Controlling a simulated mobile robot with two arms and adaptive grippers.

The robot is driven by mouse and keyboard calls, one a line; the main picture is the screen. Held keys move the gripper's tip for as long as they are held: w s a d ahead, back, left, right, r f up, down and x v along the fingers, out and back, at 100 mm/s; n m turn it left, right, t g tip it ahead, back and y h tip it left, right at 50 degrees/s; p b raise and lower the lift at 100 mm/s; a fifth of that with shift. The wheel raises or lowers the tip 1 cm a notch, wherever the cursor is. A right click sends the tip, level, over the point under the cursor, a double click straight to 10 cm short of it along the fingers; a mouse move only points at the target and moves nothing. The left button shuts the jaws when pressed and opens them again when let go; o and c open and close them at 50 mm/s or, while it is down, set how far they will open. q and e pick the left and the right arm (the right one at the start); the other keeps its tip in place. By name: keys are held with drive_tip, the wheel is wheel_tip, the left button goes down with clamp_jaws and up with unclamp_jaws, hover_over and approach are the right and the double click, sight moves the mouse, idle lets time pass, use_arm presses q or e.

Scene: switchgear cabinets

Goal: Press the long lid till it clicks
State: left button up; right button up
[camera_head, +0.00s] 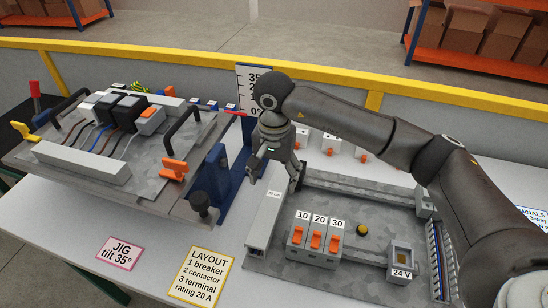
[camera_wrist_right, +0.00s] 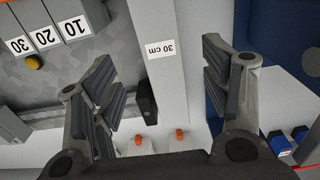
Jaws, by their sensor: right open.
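The long lid (camera_head: 262,225) is a pale narrow strip with a "30 cm" label, along the left side of the flat grey mounting plate (camera_head: 345,272). My right gripper (camera_head: 275,178) is open and empty above its far end, pointing down. In the right wrist view, the lid (camera_wrist_right: 162,75) runs between the two spread fingers of the gripper (camera_wrist_right: 160,80). I cannot tell whether the fingers touch it or whether it is fully seated. My left gripper is not in view.
Breakers labelled 10, 20 and 30 (camera_head: 316,238), a yellow button (camera_head: 362,230) and a 24 V unit (camera_head: 401,261) stand right of the lid. A tilted jig (camera_head: 140,150) with wired devices and a blue support (camera_head: 210,185) stands left. Printed cards lie in front.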

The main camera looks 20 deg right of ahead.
sight(274, 195)
wheel_tip(274, 195, down, 6)
drive_tip(key=shift+w+r+p, duration=0.1)
drive_tip(key=shift+p, duration=0.65)
drive_tip(key=shift+f, duration=0.2)
drive_tip(key=shift+c, duration=1.1)
drive_tip(key=c, duration=1)
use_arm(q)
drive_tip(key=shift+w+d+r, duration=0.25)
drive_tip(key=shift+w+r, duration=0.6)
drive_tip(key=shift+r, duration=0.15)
use_arm(e)
drive_tip(key=shift+f, duration=0.1)
use_arm(q)
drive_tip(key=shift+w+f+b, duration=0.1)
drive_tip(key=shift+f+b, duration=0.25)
drive_tip(key=shift+b, duration=0.05)
use_arm(e)
drive_tip(key=shift+f, duration=0.3)
